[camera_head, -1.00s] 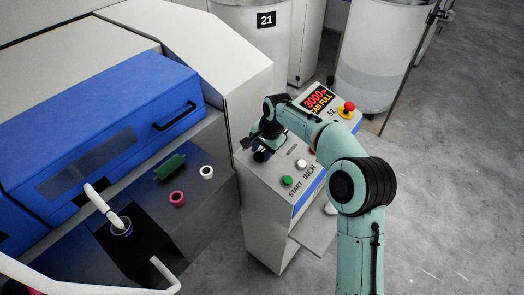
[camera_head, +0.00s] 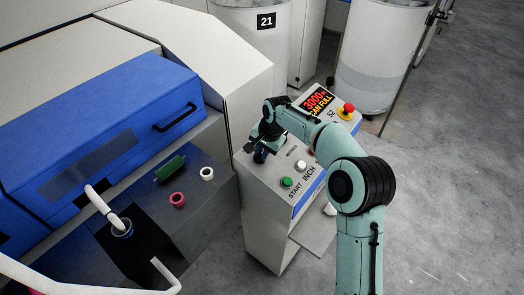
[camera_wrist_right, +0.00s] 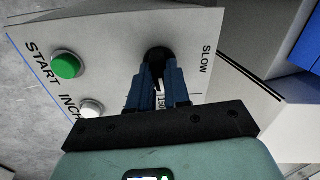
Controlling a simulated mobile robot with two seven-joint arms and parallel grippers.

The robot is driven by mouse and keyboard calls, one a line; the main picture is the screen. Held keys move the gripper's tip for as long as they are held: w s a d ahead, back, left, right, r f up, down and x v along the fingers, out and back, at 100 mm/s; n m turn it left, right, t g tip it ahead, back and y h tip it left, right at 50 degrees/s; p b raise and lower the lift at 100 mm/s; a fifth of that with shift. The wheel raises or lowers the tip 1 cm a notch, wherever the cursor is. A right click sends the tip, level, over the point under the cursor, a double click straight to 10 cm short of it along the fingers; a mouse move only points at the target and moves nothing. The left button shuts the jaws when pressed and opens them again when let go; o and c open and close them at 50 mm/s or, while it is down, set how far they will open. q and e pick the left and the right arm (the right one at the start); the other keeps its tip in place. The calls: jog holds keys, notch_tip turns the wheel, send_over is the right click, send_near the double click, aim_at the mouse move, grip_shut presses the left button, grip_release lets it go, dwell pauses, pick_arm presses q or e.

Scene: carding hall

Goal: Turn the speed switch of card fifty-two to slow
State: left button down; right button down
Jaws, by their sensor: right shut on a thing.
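The control panel (camera_head: 275,182) of the card marked 52 is a pale sloping box top. Its speed switch (camera_wrist_right: 159,53) is a black knob, seen in the right wrist view between the fingertips with a white mark on it. The word SLOW is printed to the right of the knob there. My right gripper (camera_head: 261,151) is shut on the knob at the panel's left side; it also shows in the right wrist view (camera_wrist_right: 161,75). The fingers hide part of the knob and some lettering beneath. My left gripper is not in view.
The panel also holds a green START button (camera_head: 287,182), a white INCH button (camera_head: 300,165), a red emergency button (camera_head: 346,109) and a lit display (camera_head: 318,102). A blue-covered machine (camera_head: 100,135) stands left. Cans stand behind; grey floor is open at right.

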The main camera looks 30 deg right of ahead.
jog(key=n+p, duration=0.1)
jog(key=n, duration=0.3)
jog(key=shift+r, duration=0.1)
jog(key=n+p, duration=0.1)
jog(key=n, duration=0.7)
jog(key=shift+n+p, duration=0.3)
jog(key=shift+p, duration=0.05)
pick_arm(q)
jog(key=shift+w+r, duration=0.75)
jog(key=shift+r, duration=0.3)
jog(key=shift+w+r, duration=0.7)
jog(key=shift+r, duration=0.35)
pick_arm(e)
jog(key=shift+n, duration=1.9)
jog(key=c, duration=1.1)
grip_release()
